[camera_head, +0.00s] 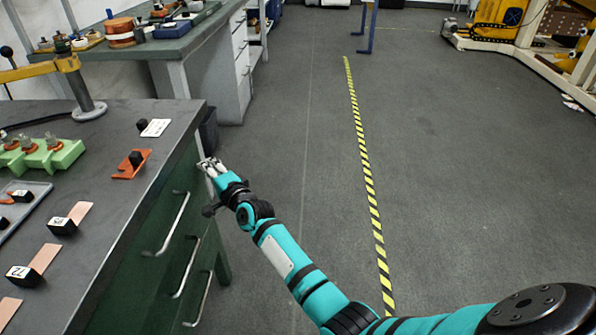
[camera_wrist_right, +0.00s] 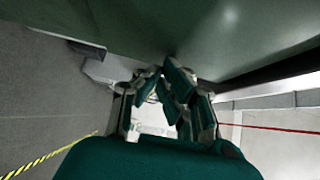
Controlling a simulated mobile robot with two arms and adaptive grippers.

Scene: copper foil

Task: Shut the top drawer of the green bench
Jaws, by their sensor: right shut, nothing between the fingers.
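The green bench (camera_head: 150,205) stands at the left with a dark grey top. Its front has three bar handles one below another; the highest is on the top drawer (camera_head: 152,228). I cannot tell from here how far that drawer stands out. My right gripper (camera_head: 209,166) is shut and empty, beside the far upper part of the bench front, beyond the handles. In the right wrist view my right gripper's fingers (camera_wrist_right: 165,82) are close together just under a green surface (camera_wrist_right: 230,35); whether they touch it is unclear. My left gripper is not in view.
On the bench top (camera_head: 110,165) are a green block tray (camera_head: 45,155), an orange piece (camera_head: 131,164), black blocks, copper strips and a lamp stand (camera_head: 88,110). A dark bin (camera_head: 209,130) stands behind the bench. The grey floor (camera_head: 310,150) at the right is clear, with a striped line (camera_head: 366,175).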

